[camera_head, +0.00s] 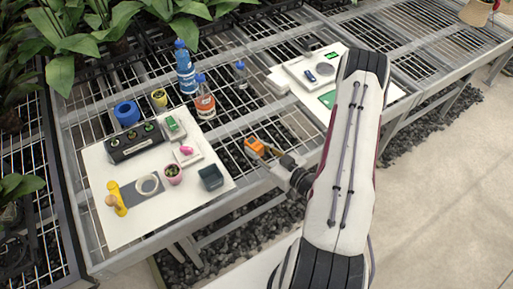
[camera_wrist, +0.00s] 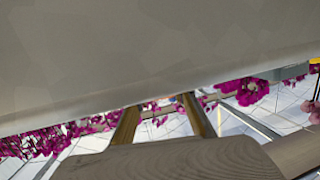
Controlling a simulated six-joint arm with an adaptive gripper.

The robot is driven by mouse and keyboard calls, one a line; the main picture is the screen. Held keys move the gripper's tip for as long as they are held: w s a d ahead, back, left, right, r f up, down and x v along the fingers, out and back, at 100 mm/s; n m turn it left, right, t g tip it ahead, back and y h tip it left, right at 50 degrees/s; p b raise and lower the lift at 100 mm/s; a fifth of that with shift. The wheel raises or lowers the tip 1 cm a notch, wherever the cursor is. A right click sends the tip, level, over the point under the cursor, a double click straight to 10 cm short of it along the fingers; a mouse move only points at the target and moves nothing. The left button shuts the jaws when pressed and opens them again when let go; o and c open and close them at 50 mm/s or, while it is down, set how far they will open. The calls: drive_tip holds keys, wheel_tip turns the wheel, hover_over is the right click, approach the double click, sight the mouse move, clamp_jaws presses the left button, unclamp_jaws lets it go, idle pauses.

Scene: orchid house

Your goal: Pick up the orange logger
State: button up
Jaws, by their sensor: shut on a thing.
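The orange logger (camera_head: 254,147) is a small orange block near the front middle of the mesh bench in the head view. My gripper (camera_head: 261,151) comes in from the right and is shut on it. The logger is just right of the white board, over or on the mesh; I cannot tell whether it touches the bench. In the wrist view my two fingers (camera_wrist: 162,118) show as brownish bars, and the logger cannot be made out between them.
A blue bottle (camera_head: 185,72) and an orange-labelled bottle (camera_head: 204,103) stand behind. A second white board (camera_head: 393,92) lies right. Magenta flowers (camera_wrist: 247,91) show in the wrist view.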

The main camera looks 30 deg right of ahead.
sight(257, 146)
drive_tip(key=shift+r, duration=0.1)
drive_tip(key=shift+r, duration=4.9)
